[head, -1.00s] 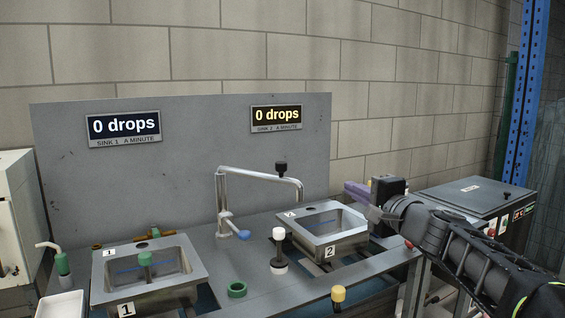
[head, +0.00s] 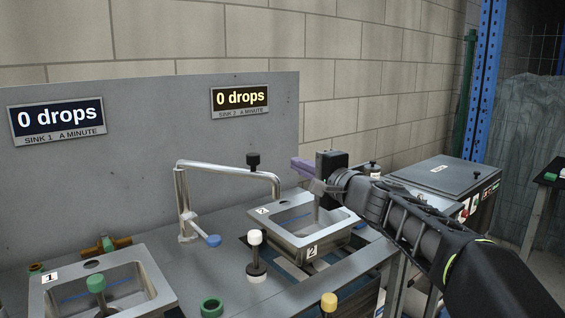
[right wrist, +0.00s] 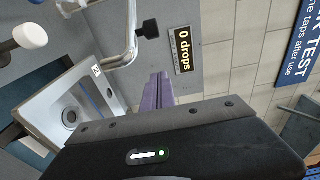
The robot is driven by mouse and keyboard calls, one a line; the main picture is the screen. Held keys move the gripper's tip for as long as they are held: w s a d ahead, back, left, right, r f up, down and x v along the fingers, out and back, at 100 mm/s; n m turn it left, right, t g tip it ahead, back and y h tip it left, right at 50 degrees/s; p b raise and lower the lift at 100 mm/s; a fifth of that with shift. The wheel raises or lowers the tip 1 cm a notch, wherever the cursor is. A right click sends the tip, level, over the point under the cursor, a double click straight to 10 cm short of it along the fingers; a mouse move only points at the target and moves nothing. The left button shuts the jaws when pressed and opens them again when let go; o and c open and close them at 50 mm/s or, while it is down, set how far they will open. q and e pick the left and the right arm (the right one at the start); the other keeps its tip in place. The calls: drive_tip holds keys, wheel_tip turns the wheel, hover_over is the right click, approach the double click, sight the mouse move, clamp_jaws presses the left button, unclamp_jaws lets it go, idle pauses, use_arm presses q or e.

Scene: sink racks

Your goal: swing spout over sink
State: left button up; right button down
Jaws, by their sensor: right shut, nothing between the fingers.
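The metal spout (head: 225,167) rises from a post at the back of the counter and reaches right. A black knob (head: 253,159) stands on it near its bent outer end. The outer end hangs by the back left corner of sink 2 (head: 330,226); I cannot tell whether it is over the basin. The spout (right wrist: 131,30) and its knob (right wrist: 150,29) also show in the right wrist view. My right gripper (head: 301,165), with purple fingers, is shut and empty. It is above the back of sink 2, right of the knob and apart from it. My left gripper is out of view.
Sink 1 (head: 160,287) is at the front left. A white-topped knob (head: 255,238), a green ring (head: 212,306) and a yellow-capped knob (head: 329,302) stand between and before the sinks. A blue-tipped lever (head: 213,241) sticks out from the spout's post. A grey panel with displays stands behind.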

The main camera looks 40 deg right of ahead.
drive_tip(key=w+d+p, duration=0.1)
drive_tip(key=w+p, duration=0.1)
drive_tip(key=w, duration=0.8)
drive_tip(key=a, duration=0.2)
drive_tip(key=s+a, duration=0.1)
drive_tip(key=a, duration=0.1)
drive_tip(key=shift+s, duration=0.2)
drive_tip(key=shift+b, duration=0.35)
